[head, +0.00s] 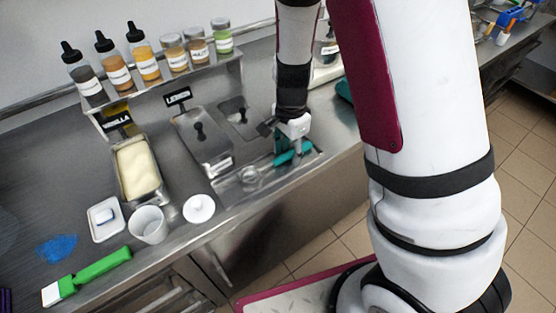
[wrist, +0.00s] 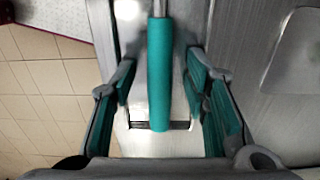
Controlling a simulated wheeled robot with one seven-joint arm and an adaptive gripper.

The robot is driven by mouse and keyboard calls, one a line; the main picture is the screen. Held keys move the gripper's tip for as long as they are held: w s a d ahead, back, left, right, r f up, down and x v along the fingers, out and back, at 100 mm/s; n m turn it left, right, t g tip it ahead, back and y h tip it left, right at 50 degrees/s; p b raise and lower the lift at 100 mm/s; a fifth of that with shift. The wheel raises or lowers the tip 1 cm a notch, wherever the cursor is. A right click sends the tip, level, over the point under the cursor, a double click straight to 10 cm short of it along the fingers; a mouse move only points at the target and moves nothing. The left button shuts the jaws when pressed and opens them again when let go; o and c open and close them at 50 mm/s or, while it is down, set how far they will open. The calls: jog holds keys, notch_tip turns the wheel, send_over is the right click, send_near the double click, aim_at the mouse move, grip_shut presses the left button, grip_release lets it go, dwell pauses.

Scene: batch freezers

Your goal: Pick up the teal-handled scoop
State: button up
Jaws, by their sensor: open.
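The teal-handled scoop (wrist: 160,85) shows in the wrist view as a teal handle running lengthwise down the middle of the picture, with a metal shaft at its top. My gripper (wrist: 160,88) is open, with one teal-padded finger on each side of the handle and a gap on both sides. In the head view my gripper (head: 290,148) points down at the counter's front edge, over the teal scoop handle (head: 293,153). The gripper partly covers the scoop there. I cannot tell the exact height between them.
The steel counter (head: 215,183) holds a lidded pan (head: 205,145) and a vanilla tub (head: 138,168) to the left. Bottles and jars (head: 150,65) stand on the shelf behind.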

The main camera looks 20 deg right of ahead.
grip_shut()
jog(key=shift+r, duration=0.15)
